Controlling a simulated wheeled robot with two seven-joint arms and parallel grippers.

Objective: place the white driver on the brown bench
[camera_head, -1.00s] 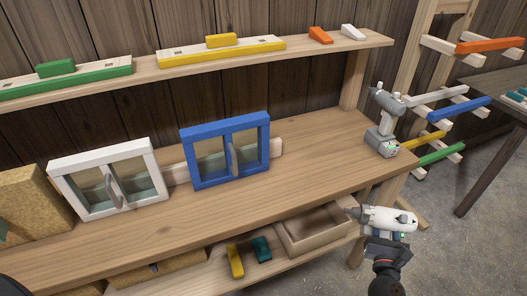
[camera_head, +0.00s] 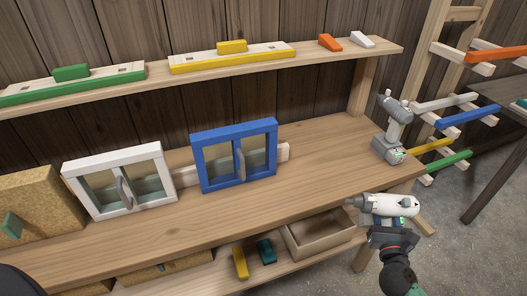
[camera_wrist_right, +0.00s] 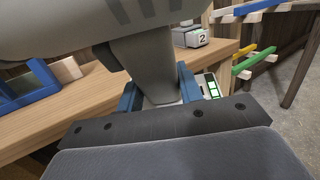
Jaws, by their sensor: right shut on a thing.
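The white driver (camera_head: 389,205) is held by my right gripper (camera_head: 392,228) beside the front right edge of the brown bench (camera_head: 300,168). Its nose points left, toward the bench. In the right wrist view the driver's handle (camera_wrist_right: 145,70) stands between the blue finger pads of my right gripper (camera_wrist_right: 157,95), which is shut on it. The driver's body fills the top left of that view. In the head view it appears level with the bench's front edge; its exact height over the edge is unclear. My left gripper is not in view.
A grey driver (camera_head: 393,130) stands at the bench's right end. A blue window frame (camera_head: 235,185) and a white window frame (camera_head: 120,208) stand on the bench. The bench top between the blue frame and grey driver is clear. A wooden tray (camera_head: 318,250) sits on the lower shelf.

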